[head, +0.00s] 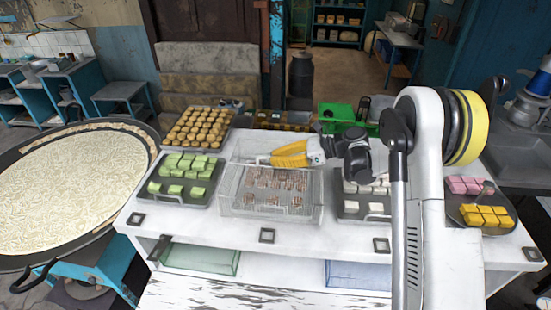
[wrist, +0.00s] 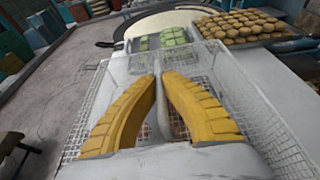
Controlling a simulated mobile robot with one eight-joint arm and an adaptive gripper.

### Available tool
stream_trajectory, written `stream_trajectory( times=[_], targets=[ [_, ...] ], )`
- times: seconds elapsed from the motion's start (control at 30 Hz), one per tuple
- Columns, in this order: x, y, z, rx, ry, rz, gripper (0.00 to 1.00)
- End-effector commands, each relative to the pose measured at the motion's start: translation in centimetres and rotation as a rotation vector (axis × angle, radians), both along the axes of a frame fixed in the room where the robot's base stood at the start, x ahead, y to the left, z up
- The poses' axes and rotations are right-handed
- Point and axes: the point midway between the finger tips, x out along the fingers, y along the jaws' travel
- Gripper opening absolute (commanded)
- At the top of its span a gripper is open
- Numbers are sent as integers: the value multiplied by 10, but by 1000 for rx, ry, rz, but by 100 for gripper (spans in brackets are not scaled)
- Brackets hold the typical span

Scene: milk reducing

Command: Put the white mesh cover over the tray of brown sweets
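The white mesh cover (head: 228,190) is a see-through wire box at the middle of the white table. The tray of brown sweets shows through its mesh, with several brown sweets (head: 272,179) in rows. I cannot tell whether the cover's lower rim rests fully on the table. My gripper (head: 268,160), with yellow fingers, is above the cover, reaching in from the right. In the wrist view the fingertips (wrist: 162,79) are drawn close together at the top of the cover, and its mesh walls (wrist: 245,100) spread on both sides.
A tray of green sweets (head: 160,193) stands close on the left, and a tray of white sweets (head: 350,211) close on the right. A tray of round brown pastries (head: 200,127) lies behind left. A green box (head: 337,112) stands behind. The table's front strip (head: 215,229) is mostly clear.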

Motion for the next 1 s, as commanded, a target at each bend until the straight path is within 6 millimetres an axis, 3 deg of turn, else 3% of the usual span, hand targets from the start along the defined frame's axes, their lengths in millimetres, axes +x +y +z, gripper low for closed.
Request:
stream_trajectory(
  times=[0.1,1.0],
  targets=[
    [0,0,-9,1,0,0,0],
    [0,0,-14,1,0,0,0]
  ],
)
